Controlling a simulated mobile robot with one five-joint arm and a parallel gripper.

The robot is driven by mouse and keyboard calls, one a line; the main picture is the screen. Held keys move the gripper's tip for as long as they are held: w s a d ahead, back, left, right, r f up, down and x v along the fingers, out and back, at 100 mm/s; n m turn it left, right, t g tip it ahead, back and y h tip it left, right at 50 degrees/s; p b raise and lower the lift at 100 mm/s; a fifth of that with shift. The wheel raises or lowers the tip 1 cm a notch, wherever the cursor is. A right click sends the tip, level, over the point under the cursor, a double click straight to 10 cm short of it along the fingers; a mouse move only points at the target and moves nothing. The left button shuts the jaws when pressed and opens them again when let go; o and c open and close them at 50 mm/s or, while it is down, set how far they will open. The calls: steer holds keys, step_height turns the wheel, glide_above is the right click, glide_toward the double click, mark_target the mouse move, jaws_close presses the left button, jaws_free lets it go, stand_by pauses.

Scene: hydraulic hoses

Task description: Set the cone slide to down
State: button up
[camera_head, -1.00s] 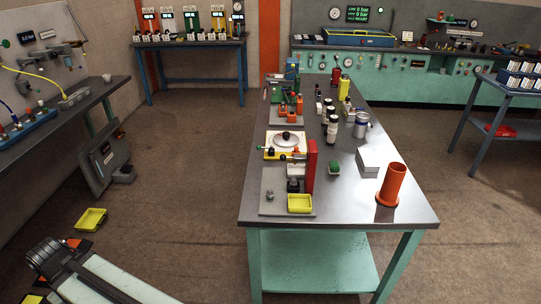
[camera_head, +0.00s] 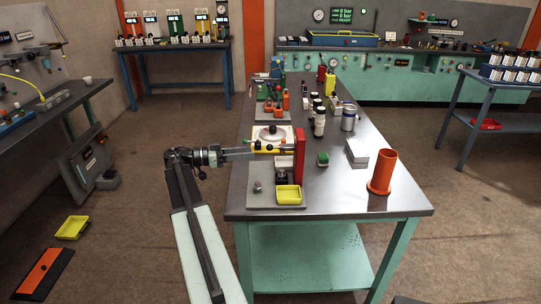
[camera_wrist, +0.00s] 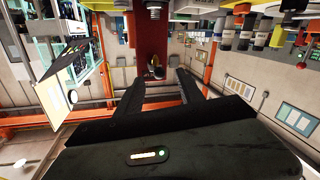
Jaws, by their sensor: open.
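A press-like fixture with a red upright post (camera_head: 299,158) stands on a grey base plate (camera_head: 262,199) at the table's near left corner. A pale block (camera_head: 284,163) sits against the post, above a dark block (camera_head: 281,177). I cannot tell for sure which part is the cone slide. My gripper (camera_head: 249,153) reaches in from the left at about the height of the post's upper half. In the wrist view, my gripper (camera_wrist: 161,76) is open and empty, with a red panel (camera_wrist: 153,35) and a small dark knob (camera_wrist: 156,71) ahead between its fingers.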

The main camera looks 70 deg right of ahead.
mark_target(270, 149)
steer(key=shift+m, duration=0.4)
steer(key=x, duration=0.6)
steer(key=r+x, duration=0.1)
steer(key=x, duration=0.2)
steer(key=shift+r, duration=0.1)
jaws_close()
stand_by(0.9)
